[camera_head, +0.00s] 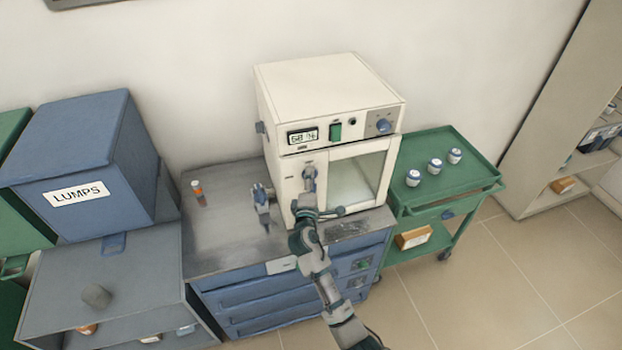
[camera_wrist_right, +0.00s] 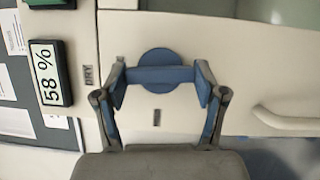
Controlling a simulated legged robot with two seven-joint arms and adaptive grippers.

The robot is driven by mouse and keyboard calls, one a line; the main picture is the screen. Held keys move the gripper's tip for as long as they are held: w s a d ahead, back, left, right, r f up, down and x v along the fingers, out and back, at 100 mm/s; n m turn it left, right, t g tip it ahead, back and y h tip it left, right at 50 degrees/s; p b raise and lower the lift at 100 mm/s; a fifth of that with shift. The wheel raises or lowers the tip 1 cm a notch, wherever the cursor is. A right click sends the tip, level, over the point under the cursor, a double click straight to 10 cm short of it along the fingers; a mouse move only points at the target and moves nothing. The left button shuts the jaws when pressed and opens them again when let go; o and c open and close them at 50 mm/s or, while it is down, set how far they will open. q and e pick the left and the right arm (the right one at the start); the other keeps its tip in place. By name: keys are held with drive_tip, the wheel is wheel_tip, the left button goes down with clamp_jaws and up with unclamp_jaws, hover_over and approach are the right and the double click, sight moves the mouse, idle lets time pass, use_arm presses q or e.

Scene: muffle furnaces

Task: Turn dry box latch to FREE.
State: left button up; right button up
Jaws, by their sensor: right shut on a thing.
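The cream dry box (camera_head: 325,90) stands on a metal-topped bench. Its latch (camera_wrist_right: 158,73) is a blue round knob with a straight bar on the door (camera_wrist_right: 240,85). In the right wrist view the bar runs left to right, in line with the DRY label (camera_wrist_right: 88,75). A second small mark (camera_wrist_right: 157,117) sits below the latch in that view, too small to read. My right gripper (camera_head: 308,175) is at the latch; in the wrist view (camera_wrist_right: 160,80) its fingers are closed on both ends of the bar. The left gripper is not in view.
The door has a window (camera_head: 357,180) and, in the wrist view, a pale handle (camera_wrist_right: 290,120). A green cart (camera_head: 460,180) holds small jars; a blue LUMPS bin (camera_head: 80,160) is left.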

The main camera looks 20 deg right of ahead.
drive_tip(key=shift+f+m+g, duration=0.2)
drive_tip(key=shift+m+g, duration=0.1)
drive_tip(key=shift+m, duration=0.3)
drive_tip(key=o, duration=1.1)
drive_tip(key=shift+p, duration=0.3)
drive_tip(key=shift+o, duration=0.2)
drive_tip(key=v, duration=1.2)
drive_tip(key=shift+w+f, duration=0.1)
drive_tip(key=shift+f, duration=0.05)
